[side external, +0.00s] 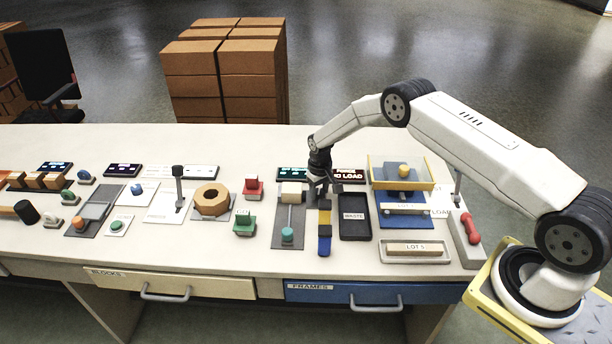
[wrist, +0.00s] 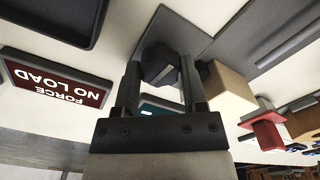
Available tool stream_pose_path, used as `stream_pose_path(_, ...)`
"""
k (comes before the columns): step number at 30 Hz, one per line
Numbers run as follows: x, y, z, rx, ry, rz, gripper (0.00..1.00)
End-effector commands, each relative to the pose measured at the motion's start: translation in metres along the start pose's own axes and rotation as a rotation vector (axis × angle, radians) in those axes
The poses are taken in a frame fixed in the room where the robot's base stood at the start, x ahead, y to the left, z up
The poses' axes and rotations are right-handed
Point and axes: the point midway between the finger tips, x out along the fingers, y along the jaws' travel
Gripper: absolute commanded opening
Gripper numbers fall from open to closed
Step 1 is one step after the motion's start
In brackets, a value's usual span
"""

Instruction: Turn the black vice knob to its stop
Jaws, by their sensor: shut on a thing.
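The black vice knob (wrist: 158,62) is a faceted dark knob in the wrist view, between my gripper's two fingers. My gripper (wrist: 161,75) is shut on it. In the side view my gripper (side external: 321,188) points down beside a pale wooden block (side external: 292,191) on a grey plate. The knob is hidden behind or between the fingers in that view. The wooden block also shows just right of the knob in the wrist view (wrist: 230,86). A display (wrist: 55,82) reads FORCE NO LOAD.
A black WASTE tray (side external: 354,229) lies right of my gripper. A yellow and blue bar (side external: 324,240) is in front. A teal knob (side external: 288,234) sits on the grey plate.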

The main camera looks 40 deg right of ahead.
Motion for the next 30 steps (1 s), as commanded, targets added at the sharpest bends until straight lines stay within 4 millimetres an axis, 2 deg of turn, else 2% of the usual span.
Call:
stream_pose_path(6,-0.001,0.0,0.0,0.001,0.0,0.0,0.0)
stream_pose_path(7,-0.001,0.0,0.0,0.0,0.0,0.0,0.6)
stream_pose_path(9,-0.001,0.0,0.0,0.0,0.0,0.0,0.82)
stream_pose_path(10,-0.001,0.0,0.0,0.0,0.0,0.0,0.89)
stream_pose_path(23,-0.003,0.0,-0.001,0.0,0.001,0.0,0.89)
stream_pose_path(30,-0.019,0.0,-0.001,0.0,0.002,0.0,0.89)
